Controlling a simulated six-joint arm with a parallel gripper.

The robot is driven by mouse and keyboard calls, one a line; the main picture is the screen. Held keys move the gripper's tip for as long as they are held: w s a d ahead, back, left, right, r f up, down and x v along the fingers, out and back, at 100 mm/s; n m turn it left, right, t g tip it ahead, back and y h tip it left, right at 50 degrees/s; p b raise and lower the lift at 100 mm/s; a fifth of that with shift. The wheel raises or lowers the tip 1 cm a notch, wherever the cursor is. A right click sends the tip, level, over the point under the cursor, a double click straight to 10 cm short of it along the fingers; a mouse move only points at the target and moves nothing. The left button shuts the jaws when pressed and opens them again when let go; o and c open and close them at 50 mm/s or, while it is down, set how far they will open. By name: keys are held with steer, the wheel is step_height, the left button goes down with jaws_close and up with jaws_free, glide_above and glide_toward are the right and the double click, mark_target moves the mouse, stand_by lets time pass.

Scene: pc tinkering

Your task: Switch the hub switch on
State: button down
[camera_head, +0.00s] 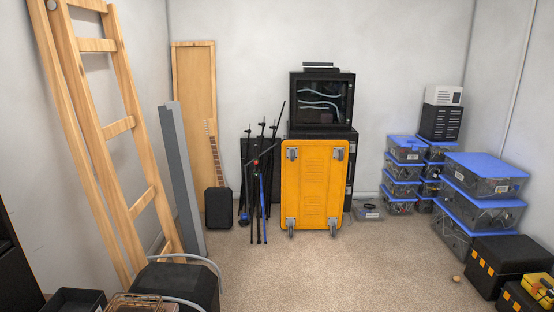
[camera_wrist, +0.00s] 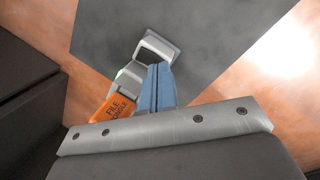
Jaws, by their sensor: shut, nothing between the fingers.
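My gripper (camera_wrist: 160,68) shows in the wrist view as two blue fingers pressed together, with nothing between them. Just beyond its tips is a pale grey, frame-like piece (camera_wrist: 166,48) with a dark opening, against a dark grey flat surface (camera_wrist: 205,35). I cannot tell whether this piece is the hub switch, or whether the fingers touch it. An orange piece with dark lettering (camera_wrist: 114,110) lies left of the fingers. No hub switch can be made out in the head view, and my gripper does not show there.
In the head view, a yellow cart (camera_head: 314,185) stands upright before a black cabinet (camera_head: 322,100). A wooden ladder (camera_head: 122,125) leans at left. Blue-lidded bins (camera_head: 484,170) are stacked at right. The carpet (camera_head: 340,265) in the middle is clear. A dark block (camera_wrist: 25,90) is at left in the wrist view.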

steer(key=shift+f, duration=0.15)
steer(key=shift+w+v, duration=0.25)
steer(key=shift+v, duration=0.75)
steer(key=shift+w+v, duration=0.25)
steer(key=shift+v, duration=0.7)
steer(key=shift+w+v, duration=0.2)
steer(key=shift+v, duration=0.8)
steer(key=v, duration=1.7)
steer(key=shift+r, duration=0.4)
steer(key=shift+s+d, duration=0.1)
